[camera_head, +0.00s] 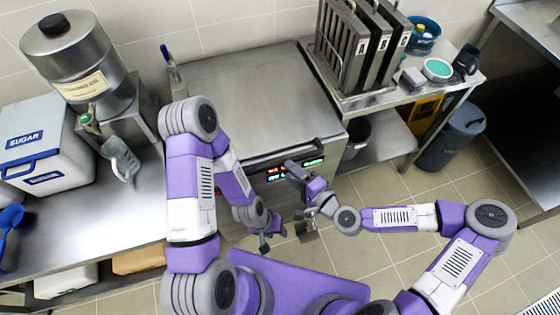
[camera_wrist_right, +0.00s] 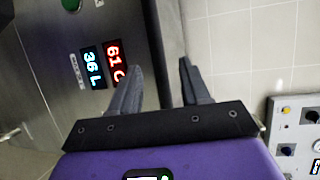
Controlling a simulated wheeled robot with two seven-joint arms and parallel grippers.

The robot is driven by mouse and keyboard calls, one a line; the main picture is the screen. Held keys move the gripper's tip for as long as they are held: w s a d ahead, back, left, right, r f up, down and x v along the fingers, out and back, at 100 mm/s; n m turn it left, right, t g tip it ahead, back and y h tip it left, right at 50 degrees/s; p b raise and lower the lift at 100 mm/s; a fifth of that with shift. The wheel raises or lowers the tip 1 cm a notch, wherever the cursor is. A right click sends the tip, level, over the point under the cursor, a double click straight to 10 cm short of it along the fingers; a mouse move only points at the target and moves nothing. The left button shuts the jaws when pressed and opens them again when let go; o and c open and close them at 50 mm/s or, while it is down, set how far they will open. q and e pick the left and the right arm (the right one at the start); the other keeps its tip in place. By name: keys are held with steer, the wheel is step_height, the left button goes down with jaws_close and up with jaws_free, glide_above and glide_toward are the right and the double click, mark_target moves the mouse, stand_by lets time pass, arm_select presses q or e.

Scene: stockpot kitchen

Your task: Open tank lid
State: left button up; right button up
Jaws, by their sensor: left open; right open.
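The tank is the steel unit in the middle of the head view, with its flat steel lid (camera_head: 250,95) lying closed on top. Its front panel (camera_head: 280,172) carries lit red, green and white readouts. My right gripper (camera_head: 294,170) is open at the lid's front edge, by the panel. In the right wrist view, the fingers of my right gripper (camera_wrist_right: 160,68) stand apart, with a dark edge strip of the tank (camera_wrist_right: 168,35) running between them. Contact cannot be told. My left gripper (camera_head: 270,238) is open and empty, low in front of the tank.
A rack of lettered panels (camera_head: 360,45) stands right of the tank on a steel side table (camera_head: 370,98). On the left counter (camera_head: 90,220) are a sugar bin (camera_head: 45,150), a steel dispenser (camera_head: 75,60) and a clear jug (camera_head: 122,158). The floor at right is partly clear.

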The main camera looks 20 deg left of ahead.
mark_target(280, 163)
steer(key=x, duration=0.6)
steer(key=shift+f, duration=0.1)
jaws_close()
